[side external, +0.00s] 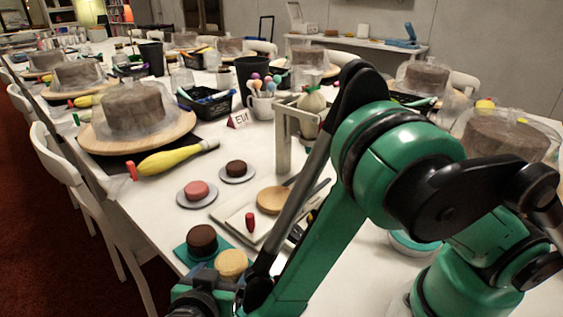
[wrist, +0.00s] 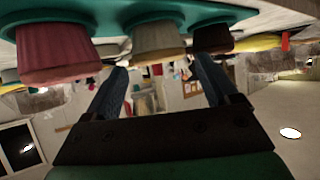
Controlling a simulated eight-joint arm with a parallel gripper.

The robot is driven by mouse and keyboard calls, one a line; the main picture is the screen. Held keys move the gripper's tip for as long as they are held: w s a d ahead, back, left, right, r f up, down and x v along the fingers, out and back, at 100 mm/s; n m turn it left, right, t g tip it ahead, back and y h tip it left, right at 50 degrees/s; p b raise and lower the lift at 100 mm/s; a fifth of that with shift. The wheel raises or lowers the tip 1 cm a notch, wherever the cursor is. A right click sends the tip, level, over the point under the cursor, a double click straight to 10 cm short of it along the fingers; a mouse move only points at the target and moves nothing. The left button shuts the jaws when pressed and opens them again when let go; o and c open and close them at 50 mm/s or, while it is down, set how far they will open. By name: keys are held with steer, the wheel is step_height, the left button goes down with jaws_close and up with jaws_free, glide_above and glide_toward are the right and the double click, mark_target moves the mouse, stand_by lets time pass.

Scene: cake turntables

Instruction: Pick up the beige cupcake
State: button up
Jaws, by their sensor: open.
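The beige cupcake (side external: 231,264) stands on a teal mat (side external: 180,254) near the front edge of the table, beside a dark brown cupcake (side external: 202,239). In the wrist view, which looks upside down, the beige cupcake (wrist: 157,42) lies ahead of my gripper (wrist: 162,76), in line with the gap between its fingers. The fingers are apart and hold nothing. A pink cupcake (wrist: 57,54) is at the left and the brown cupcake (wrist: 212,38) at the right of the beige one. My arm hides the fingertips and that pink cupcake in the side view.
A plate with a pink cake (side external: 197,190) and a plate with a brown cake (side external: 236,169) stand beyond the mat. A tray (side external: 237,223) with a red-handled tool is close by. A large covered cake (side external: 134,108) on a turntable and a yellow piping bag (side external: 170,160) are further left.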

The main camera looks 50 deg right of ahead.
mark_target(234, 260)
steer(key=x, duration=0.6)
steer(key=shift+d+f, duration=0.1)
steer(key=shift+c, duration=0.3)
steer(key=c, duration=0.9)
